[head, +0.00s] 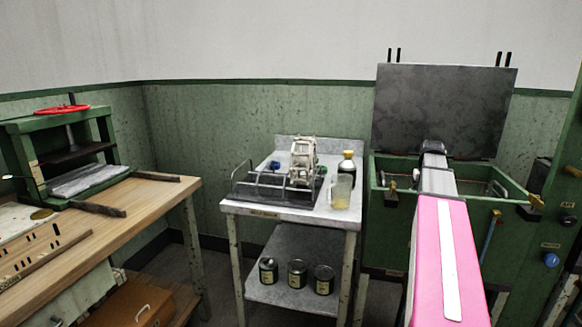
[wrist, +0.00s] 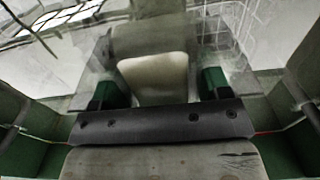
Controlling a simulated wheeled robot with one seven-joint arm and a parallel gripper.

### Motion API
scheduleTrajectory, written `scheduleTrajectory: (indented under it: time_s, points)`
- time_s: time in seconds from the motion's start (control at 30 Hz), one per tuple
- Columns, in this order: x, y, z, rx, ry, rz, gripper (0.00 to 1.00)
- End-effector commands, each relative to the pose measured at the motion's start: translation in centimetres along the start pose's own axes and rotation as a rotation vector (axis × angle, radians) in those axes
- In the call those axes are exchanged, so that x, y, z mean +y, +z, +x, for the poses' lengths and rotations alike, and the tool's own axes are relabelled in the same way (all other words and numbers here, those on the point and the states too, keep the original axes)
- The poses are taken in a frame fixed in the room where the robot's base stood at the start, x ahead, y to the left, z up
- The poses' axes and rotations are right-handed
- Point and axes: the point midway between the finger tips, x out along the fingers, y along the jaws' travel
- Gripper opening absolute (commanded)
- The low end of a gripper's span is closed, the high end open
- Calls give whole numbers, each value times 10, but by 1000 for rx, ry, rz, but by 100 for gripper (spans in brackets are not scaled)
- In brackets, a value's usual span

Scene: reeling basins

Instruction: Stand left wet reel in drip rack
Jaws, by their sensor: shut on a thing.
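In the wrist view my gripper (wrist: 158,86) has its two green-sided fingers closed about a pale, rounded piece (wrist: 152,72), which I take to be part of the wet reel; the rest of the reel is not clear. In the head view my arm reaches over the green basin (head: 382,205) at the right, and my arm hides the gripper's tips and what they hold. The drip rack (head: 250,186), a dark tray with wire hoops, is on the grey small table, left of my arm. A whitish slatted reel (head: 303,158) stands upright at its right part.
A dark panel (head: 440,112) rises behind the basin. Several tins (head: 297,273) sit on the lower shelf. A wooden bench (head: 140,200) with a press is at left.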

Motion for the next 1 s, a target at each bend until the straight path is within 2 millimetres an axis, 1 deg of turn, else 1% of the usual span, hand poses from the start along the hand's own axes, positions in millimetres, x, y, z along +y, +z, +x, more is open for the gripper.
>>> scheduleTrajectory:
  time_s: [0.03,0.2,0.37,0.63,0.77,0.87,1.0]
  points:
    - [0,0,-7,1,0,0,37]
    - [1,0,-22,1,0,0,37]
    - [1,1,-26,-1,0,0,37]
    - [1,1,-25,-1,0,0,37]
    - [1,1,-21,-1,0,0,37]
    - [0,1,-14,-1,0,0,37]
    - [0,1,-1,-2,0,0,37]
